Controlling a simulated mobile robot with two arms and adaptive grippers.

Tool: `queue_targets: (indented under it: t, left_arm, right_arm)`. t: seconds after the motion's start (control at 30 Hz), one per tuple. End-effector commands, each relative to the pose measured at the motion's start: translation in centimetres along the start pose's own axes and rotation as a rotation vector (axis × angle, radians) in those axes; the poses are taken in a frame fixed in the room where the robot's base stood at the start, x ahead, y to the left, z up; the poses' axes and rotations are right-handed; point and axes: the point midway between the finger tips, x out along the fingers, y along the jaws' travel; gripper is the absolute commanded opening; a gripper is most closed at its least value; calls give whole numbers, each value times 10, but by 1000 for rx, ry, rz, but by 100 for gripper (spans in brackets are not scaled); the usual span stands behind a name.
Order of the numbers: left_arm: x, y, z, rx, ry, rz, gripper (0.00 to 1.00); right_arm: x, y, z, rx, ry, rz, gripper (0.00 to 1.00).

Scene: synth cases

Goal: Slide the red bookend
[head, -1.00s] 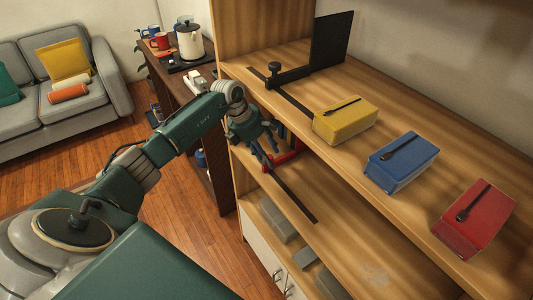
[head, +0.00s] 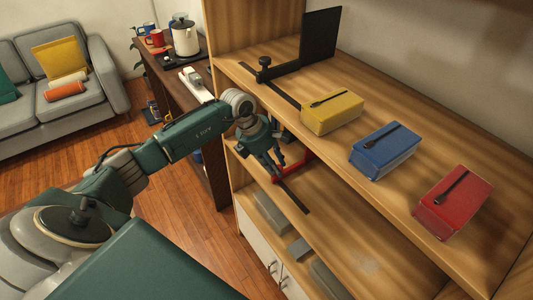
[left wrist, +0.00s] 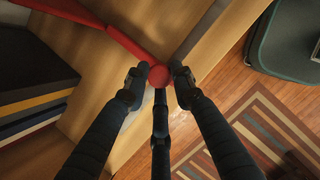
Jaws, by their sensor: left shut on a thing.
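The red bookend (head: 306,160) stands on the shelf below the top board, on a dark rail (head: 294,197), partly hidden by my arm and the upper board. In the left wrist view its red plate (left wrist: 32,62), its red bar and its round red knob (left wrist: 159,76) show. My left gripper (head: 276,170) reaches in from the shelf's open front. In the left wrist view its fingers (left wrist: 159,80) are closed around the knob. My right gripper is in neither view.
A black bookend (head: 320,36) stands on the top board. Yellow (head: 331,113), blue (head: 384,150) and red (head: 452,203) boxes lie along that board. Stacked books (left wrist: 30,108) lie beside the red plate. The rail's near end and the board beyond it are clear.

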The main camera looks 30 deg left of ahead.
Motion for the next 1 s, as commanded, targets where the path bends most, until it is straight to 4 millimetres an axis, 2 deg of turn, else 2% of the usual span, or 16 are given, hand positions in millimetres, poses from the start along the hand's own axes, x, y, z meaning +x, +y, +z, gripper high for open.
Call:
queue_targets:
  t: [0.03, 0.2, 0.4, 0.6, 0.93, 0.97, 1.0]
  left_arm:
    - [0, -14, 7, 7, -2, -1, 0]
    - [6, -52, 23, 7, -5, 0, 0]
    - [12, -83, 35, 4, -7, 0, 0]
    - [13, -95, 40, 3, -6, 1, 0]
    - [13, -96, 40, 2, -7, 3, 0]
    - [13, -95, 40, 2, -7, 3, 26]
    - [13, -95, 40, 2, -7, 3, 34]
  right_arm:
    - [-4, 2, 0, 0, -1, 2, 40]
    - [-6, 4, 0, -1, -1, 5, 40]
    - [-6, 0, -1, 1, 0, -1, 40]
    - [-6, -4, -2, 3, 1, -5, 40]
    - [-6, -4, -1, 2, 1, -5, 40]
    - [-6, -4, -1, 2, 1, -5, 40]
    - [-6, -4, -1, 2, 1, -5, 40]
